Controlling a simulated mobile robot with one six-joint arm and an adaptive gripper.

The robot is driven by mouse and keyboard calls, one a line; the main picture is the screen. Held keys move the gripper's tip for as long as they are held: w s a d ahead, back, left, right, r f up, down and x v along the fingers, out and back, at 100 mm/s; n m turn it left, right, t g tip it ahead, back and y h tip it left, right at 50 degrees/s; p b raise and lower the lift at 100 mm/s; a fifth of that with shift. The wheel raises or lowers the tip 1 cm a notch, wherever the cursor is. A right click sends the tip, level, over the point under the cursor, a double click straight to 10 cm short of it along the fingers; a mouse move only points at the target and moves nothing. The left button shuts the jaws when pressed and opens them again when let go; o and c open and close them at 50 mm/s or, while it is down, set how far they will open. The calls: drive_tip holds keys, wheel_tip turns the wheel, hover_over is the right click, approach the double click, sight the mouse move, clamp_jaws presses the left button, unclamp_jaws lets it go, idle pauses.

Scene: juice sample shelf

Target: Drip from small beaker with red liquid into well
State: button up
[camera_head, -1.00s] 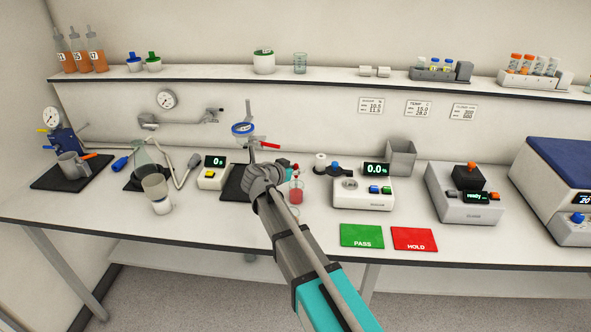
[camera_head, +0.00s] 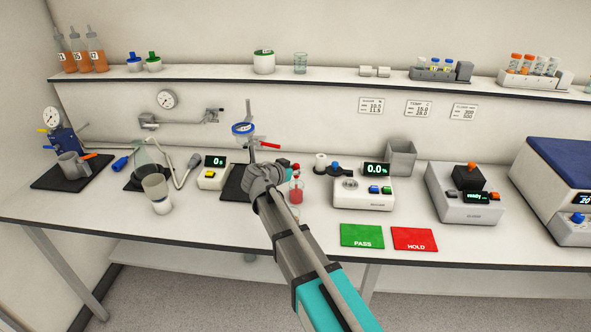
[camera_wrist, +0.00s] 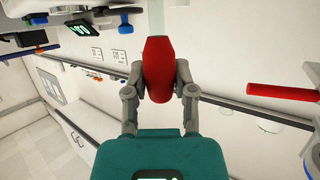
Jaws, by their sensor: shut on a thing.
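My gripper (camera_head: 280,172) is shut on a red bulb (camera_head: 296,168), which looks like the top of a dropper. In the wrist view the red bulb (camera_wrist: 159,68) sits between both fingers of my gripper (camera_wrist: 159,80). The small beaker with red liquid (camera_head: 296,193) stands on the bench just below the bulb. The dropper's tip is hidden or too small to tell, so I cannot tell whether it is in the liquid. The round well (camera_head: 350,184) is on top of the white meter (camera_head: 376,201) reading 0.0%, right of the beaker.
A red-handled valve (camera_head: 270,145) and a blue-rimmed gauge (camera_head: 243,128) stand close behind my gripper. A black-and-blue part (camera_head: 336,170) lies behind the well. Green PASS (camera_head: 362,236) and red HOLD (camera_head: 414,239) pads lie in front. A grey bin (camera_head: 401,157) stands behind the meter.

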drive_tip(key=shift+r, duration=0.1)
wheel_tip(320, 180, up, 10)
drive_tip(key=p, duration=1)
idle(0.4)
idle(0.5)
